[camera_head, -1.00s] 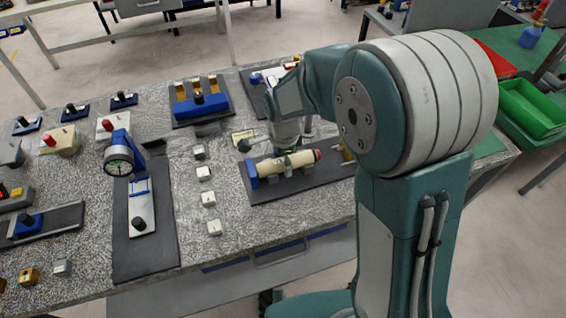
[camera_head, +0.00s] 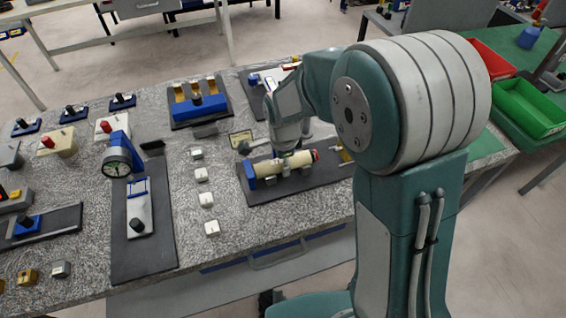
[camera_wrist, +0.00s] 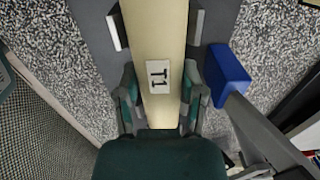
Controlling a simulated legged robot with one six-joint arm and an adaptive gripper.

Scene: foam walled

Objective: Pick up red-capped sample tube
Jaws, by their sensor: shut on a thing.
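The sample tube (camera_head: 296,160) is cream with a red cap (camera_head: 316,155) at its right end in the head view. It lies level along a dark base board (camera_head: 325,179), and I cannot tell whether it is clear of its supports. In the wrist view the tube (camera_wrist: 160,30) runs up the picture and bears a white label reading T1 (camera_wrist: 158,76); its red cap is out of view there. My gripper (camera_wrist: 160,98) is shut on the tube, one finger on each side of it at the label. In the head view my arm partly hides the grip.
A blue block (camera_head: 250,175) stands at the tube's left end. Pale upright plates flank the tube in the wrist view (camera_wrist: 115,30). Several small pale blocks (camera_head: 207,199) stand to the left. A dial gauge (camera_head: 116,168) and a blue rack (camera_head: 197,103) are on the same bench.

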